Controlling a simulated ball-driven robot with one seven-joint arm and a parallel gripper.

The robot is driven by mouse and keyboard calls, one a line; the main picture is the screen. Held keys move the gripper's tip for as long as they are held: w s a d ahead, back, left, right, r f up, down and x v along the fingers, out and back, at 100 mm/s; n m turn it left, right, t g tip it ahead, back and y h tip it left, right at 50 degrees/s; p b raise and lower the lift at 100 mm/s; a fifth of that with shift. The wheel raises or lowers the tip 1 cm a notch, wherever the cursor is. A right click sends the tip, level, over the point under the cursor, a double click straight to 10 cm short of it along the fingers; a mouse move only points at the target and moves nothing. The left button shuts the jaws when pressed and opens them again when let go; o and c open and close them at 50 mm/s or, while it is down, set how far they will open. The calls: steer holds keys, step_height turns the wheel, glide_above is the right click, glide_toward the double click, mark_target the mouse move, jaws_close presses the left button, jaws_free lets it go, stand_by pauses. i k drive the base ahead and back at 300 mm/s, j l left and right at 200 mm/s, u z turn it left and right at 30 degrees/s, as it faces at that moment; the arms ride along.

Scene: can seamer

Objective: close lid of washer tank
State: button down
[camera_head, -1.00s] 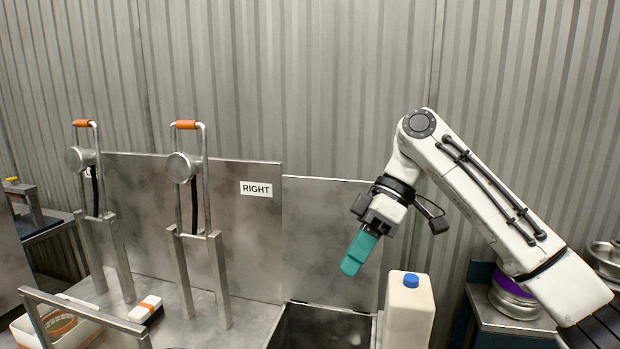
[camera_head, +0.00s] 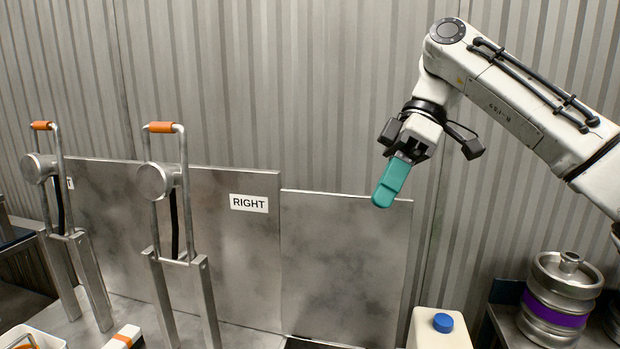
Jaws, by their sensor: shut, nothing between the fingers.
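My gripper (camera_head: 391,182), with teal fingers, is shut and empty. In the picture it overlaps the top right corner of a grey metal panel, and I cannot tell whether it touches it. This panel (camera_head: 340,265) stands upright behind a dark opening (camera_head: 305,343) and looks like the raised lid of the washer tank. Only a sliver of the opening shows at the bottom edge; the rest of the tank is out of frame. To the left stands another upright panel (camera_head: 235,255) with a RIGHT label (camera_head: 249,203).
Two metal lever stands with orange grips, a right one (camera_head: 160,127) and a left one (camera_head: 42,126), rise at left. A white jug (camera_head: 438,330) with a blue cap stands below my gripper. A keg (camera_head: 560,300) with a purple band is at right.

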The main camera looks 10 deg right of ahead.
mark_target(344, 257)
steer(key=i, duration=0.95)
